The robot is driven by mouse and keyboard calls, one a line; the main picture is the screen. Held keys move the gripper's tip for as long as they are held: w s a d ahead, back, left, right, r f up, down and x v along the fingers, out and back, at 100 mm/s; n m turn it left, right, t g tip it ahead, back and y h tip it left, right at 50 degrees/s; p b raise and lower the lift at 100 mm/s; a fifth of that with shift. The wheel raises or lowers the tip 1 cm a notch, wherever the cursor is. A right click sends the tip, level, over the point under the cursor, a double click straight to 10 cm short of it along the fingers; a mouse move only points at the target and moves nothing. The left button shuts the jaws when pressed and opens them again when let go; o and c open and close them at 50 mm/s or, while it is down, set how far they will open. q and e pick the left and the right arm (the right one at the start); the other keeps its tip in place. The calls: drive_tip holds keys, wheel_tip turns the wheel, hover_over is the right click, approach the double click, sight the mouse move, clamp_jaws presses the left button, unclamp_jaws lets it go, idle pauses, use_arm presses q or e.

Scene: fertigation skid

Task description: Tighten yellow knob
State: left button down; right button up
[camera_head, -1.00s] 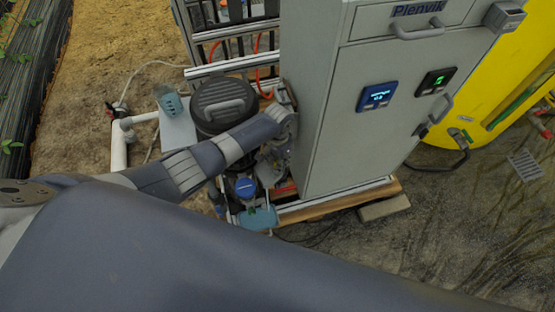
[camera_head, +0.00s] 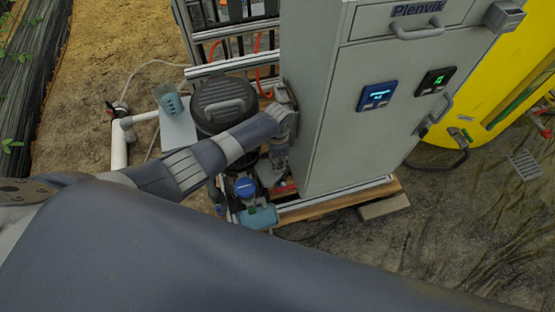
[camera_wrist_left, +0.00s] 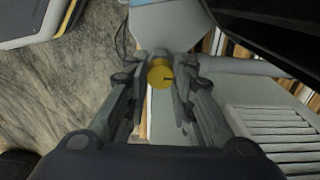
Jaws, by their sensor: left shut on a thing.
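The yellow knob (camera_wrist_left: 160,75) is round with a small dark mark on its face. It shows in the left wrist view between the fingertips of my left gripper (camera_wrist_left: 160,68), which is shut on it. In the head view my left arm reaches in from the left to the side of the grey cabinet (camera_head: 335,120). There the knob is hidden, and my left gripper (camera_head: 278,155) is partly hidden by its own wrist. My right gripper is not in view.
A black lidded drum (camera_head: 225,100) stands left of the cabinet. A blue-capped part (camera_head: 246,187) and a teal part (camera_head: 258,217) sit low in front. A beaker (camera_head: 170,102) stands on a white board. A yellow tank (camera_head: 500,75) is behind right. Open ground lies at right.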

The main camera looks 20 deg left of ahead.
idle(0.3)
use_arm(q)
drive_tip(key=c, duration=1.3)
unclamp_jaws()
drive_tip(key=shift+c, duration=0.2)
wheel_tip(320, 180, up, 12)
